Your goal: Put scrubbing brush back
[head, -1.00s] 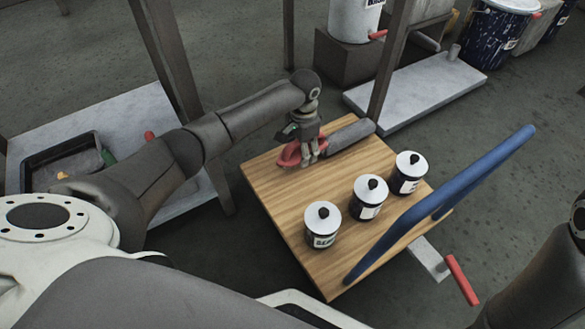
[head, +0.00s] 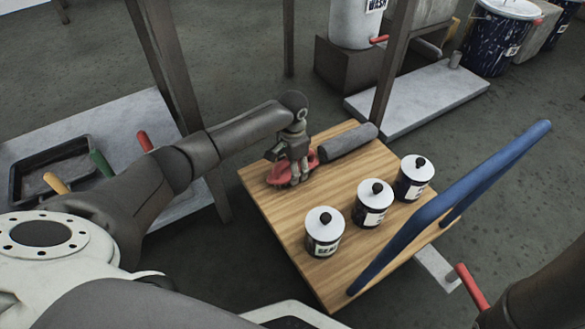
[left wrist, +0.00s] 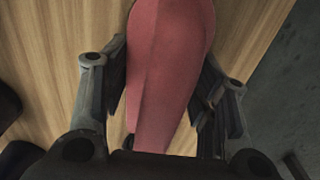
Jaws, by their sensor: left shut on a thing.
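My left gripper (head: 293,168) is shut on a red rounded object (head: 277,176), which I take to be the scrubbing brush. It is low over the far left part of the wooden cart top (head: 330,272); I cannot tell whether it touches the wood. In the left wrist view the pinkish red body of the brush (left wrist: 170,65) lies between the two fingers of the left gripper (left wrist: 164,88). No bristles show. My right gripper is out of view.
A grey roller (head: 347,141) lies at the cart's far edge. Three lidded cans (head: 324,240) stand along the cart's near side, beside a blue handrail (head: 460,190). A black tray (head: 33,184) and coloured handles (head: 100,163) are on a left shelf. Mid-cart wood is clear.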

